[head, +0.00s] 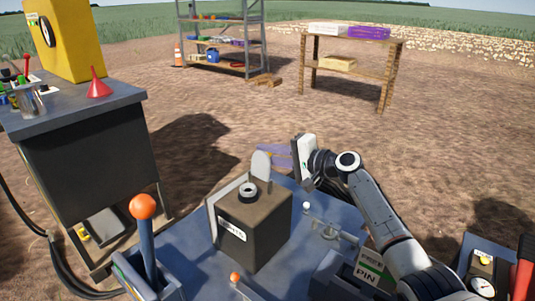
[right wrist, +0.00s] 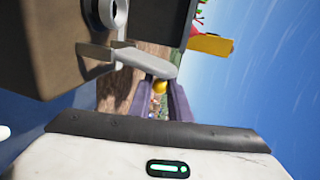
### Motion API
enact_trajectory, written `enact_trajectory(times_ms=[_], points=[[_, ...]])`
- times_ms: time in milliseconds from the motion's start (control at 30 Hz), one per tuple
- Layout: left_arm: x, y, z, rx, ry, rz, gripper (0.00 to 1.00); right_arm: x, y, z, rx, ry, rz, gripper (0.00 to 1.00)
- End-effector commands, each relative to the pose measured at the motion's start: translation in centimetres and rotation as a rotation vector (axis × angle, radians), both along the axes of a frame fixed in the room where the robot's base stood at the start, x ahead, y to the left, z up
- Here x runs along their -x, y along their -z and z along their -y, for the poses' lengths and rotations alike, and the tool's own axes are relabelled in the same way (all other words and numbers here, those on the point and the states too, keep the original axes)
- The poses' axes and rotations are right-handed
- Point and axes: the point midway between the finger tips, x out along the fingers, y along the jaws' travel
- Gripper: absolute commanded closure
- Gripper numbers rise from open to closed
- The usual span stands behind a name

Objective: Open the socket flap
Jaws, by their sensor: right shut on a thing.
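The socket box (head: 255,230) is a brown block on the blue-grey deck, with a dark round socket (head: 247,189) on top. The light grey socket flap (head: 261,165), with a rounded end, stands up beside the socket, clear of its opening. In the right wrist view the flap (right wrist: 130,61) reaches out from beside the socket ring (right wrist: 105,12). My right gripper (head: 273,155) comes in from the right with its purple fingers (right wrist: 160,88) at the flap's rounded end. It is shut on the flap; the exact contact is partly hidden. My left gripper is out of view.
A lever with an orange ball (head: 143,207) stands left of the box. Small fittings (head: 325,228) and a PIN label (head: 367,273) lie to its right, near my arm. A dark workbench (head: 85,150) with a red funnel (head: 98,87) is at left. Shelves stand farther back.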

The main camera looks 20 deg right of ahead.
Motion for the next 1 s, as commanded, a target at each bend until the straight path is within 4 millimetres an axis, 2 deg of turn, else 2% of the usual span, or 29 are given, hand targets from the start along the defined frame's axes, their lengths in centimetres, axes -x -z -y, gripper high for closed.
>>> enact_trajectory(times_ms=[167, 200, 300, 667, 833, 1000], points=[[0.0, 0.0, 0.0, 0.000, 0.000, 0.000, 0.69, 0.0, 0.0, 0.0, 0.001, 0.000, 0.001, 1.00], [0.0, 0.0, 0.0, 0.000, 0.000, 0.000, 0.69, 0.0, 0.0, 0.0, 0.001, 0.000, 0.001, 0.81], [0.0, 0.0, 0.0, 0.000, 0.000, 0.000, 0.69, 0.0, 0.0, 0.0, 0.001, 0.000, 0.001, 0.64], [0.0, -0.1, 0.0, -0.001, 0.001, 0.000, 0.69, 0.3, -0.1, 0.2, 0.002, 0.001, 0.001, 0.64], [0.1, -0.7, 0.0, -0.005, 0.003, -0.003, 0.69, 1.9, -0.6, 1.5, 0.003, 0.001, 0.001, 0.64], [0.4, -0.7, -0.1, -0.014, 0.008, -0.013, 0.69, 4.7, -1.2, 3.4, 0.005, 0.002, 0.000, 0.64]])
